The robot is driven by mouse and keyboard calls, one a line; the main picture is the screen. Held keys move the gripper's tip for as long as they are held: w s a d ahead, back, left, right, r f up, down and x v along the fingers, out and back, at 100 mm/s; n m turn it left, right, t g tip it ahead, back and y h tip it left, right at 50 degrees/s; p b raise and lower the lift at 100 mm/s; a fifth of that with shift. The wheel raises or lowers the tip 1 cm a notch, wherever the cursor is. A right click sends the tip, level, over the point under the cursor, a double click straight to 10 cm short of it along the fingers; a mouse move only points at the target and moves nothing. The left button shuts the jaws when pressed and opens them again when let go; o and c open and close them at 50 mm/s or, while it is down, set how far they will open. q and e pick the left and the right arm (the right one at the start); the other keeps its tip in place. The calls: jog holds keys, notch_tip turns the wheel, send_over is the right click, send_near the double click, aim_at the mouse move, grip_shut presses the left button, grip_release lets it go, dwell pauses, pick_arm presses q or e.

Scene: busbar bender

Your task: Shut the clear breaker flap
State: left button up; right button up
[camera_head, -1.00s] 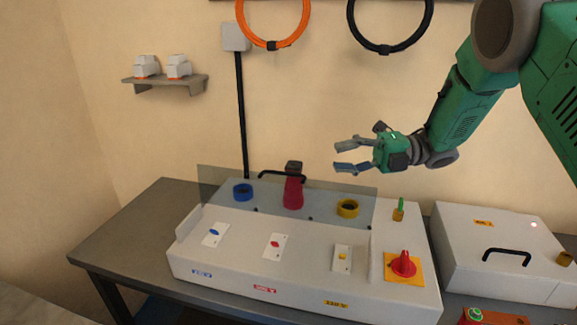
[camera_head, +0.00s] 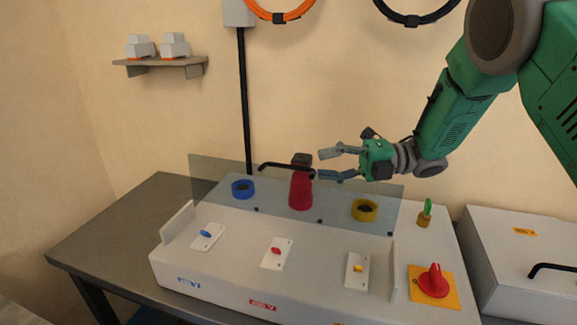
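The clear breaker flap (camera_head: 222,178) stands raised along the back of the white breaker panel (camera_head: 210,275), tinted grey and see-through. Its black handle (camera_head: 285,167) is at the flap's top edge. Three small switches, blue (camera_head: 206,234), red (camera_head: 275,251) and yellow (camera_head: 358,268), lie uncovered in front of it. My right gripper (camera_head: 321,164) is open and empty, its fingers pointing left, close to the right end of the handle. I cannot tell whether a finger touches it. My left gripper is not in view.
Behind the flap are a blue ring (camera_head: 242,189), a red object (camera_head: 301,190) and a yellow ring (camera_head: 365,210). A red rotary knob (camera_head: 434,281) and a green-topped peg (camera_head: 425,213) are at the panel's right. A white box (camera_head: 515,260) stands further right.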

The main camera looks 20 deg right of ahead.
aim_at(295, 167)
jog(key=x, duration=0.7)
jog(key=shift+w+a+p, duration=0.2)
jog(key=shift+a+p, duration=0.1)
jog(key=shift+a, duration=0.1)
jog(key=shift+f, duration=0.1)
grip_shut()
